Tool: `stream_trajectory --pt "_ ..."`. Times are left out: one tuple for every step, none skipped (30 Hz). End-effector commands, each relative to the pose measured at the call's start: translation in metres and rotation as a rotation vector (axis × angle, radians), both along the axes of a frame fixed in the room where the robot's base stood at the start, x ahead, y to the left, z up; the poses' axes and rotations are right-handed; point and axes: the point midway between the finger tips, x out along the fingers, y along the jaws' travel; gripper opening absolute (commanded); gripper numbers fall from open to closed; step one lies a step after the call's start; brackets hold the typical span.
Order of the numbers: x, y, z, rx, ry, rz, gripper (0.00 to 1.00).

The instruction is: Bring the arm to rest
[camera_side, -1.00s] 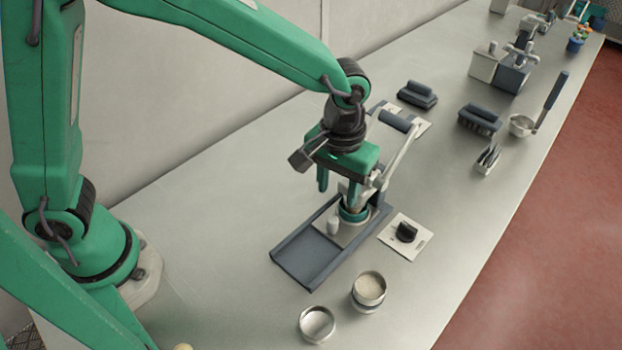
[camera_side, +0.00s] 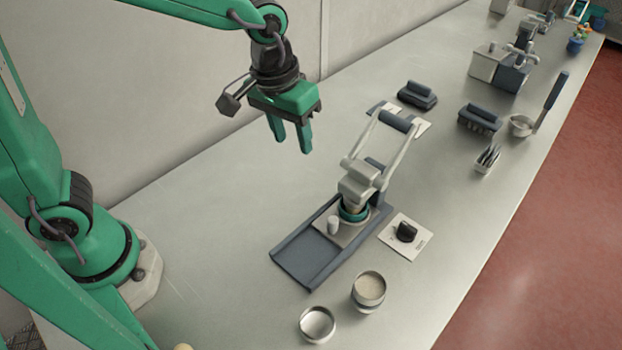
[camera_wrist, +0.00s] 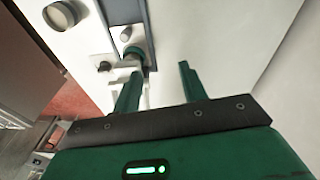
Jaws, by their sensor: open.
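In the wrist view the gripper (camera_wrist: 155,82) also shows two separated fingers and no held object. The device (camera_side: 362,185) has a grey raised handle frame and a teal ring at its base, and stands at the end of a dark tray (camera_side: 285,262). My gripper does not touch it.
A knob on a white plate (camera_side: 407,233) lies right of the device. Two round metal containers (camera_side: 318,323) (camera_side: 369,289) stand in front. The counter's left part is clear.

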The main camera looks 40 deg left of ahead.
Motion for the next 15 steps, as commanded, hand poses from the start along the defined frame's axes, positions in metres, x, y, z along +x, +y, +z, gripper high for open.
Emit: stream_trajectory --pt "-0.004 0.011 0.008 -0.004 -0.021 0.001 0.42" --pt "-0.007 0.016 0.012 -0.005 -0.032 -0.003 0.42" --pt "-0.011 0.023 0.016 -0.006 -0.046 -0.007 0.42" --pt "-0.013 0.029 0.019 -0.007 -0.056 -0.01 0.42" --pt "-0.016 0.034 0.022 -0.007 -0.066 -0.012 0.42" --pt "-0.02 0.041 0.026 -0.007 -0.081 -0.017 0.42" --pt "-0.024 0.046 0.029 -0.006 -0.092 -0.02 0.42" --pt "-0.027 0.051 0.032 -0.006 -0.102 -0.023 0.42" --pt "-0.031 0.057 0.035 -0.004 -0.116 -0.026 0.42" --pt "-0.035 0.062 0.037 -0.003 -0.126 -0.029 0.42" --pt "-0.038 0.066 0.04 -0.001 -0.138 -0.031 0.42" --pt "-0.043 0.073 0.042 0.002 -0.152 -0.035 0.42" --pt "-0.047 0.077 0.044 0.004 -0.164 -0.038 0.42" --pt "-0.051 0.081 0.046 0.006 -0.174 -0.04 0.42" --pt "-0.056 0.087 0.048 0.01 -0.188 -0.045 0.42"
